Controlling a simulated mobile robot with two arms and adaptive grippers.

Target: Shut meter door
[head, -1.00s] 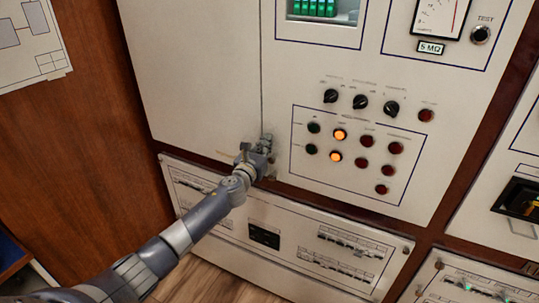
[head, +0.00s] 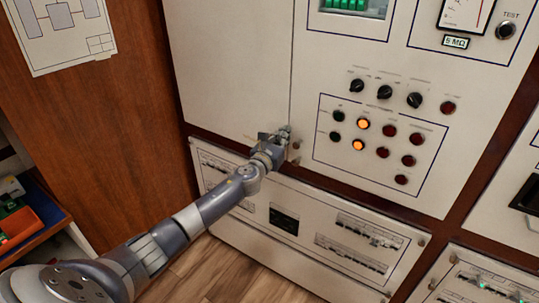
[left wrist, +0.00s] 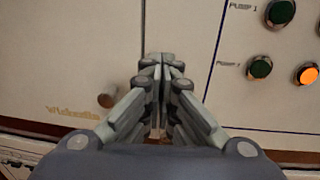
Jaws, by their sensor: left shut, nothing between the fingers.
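The meter door appears to be the plain cream panel (head: 235,70) left of a vertical seam in the head view. It looks flush, or nearly so, with the panel to its right; I cannot tell whether a small gap remains. My left gripper (head: 284,134) is shut and empty at the door's lower right corner, by the seam. In the left wrist view its fingertips (left wrist: 163,60) are together in front of the seam, and contact is unclear. A small round knob (left wrist: 107,100) shows on the door (left wrist: 65,50) left of the fingers. My right gripper is out of view.
Right of the seam is a control panel with black knobs (head: 385,92) and round lamps, two lit orange (head: 362,123). Below is a cream breaker panel (head: 235,215). A wooden side wall (head: 110,130) is at left, with a shelf holding an orange bin (head: 30,222).

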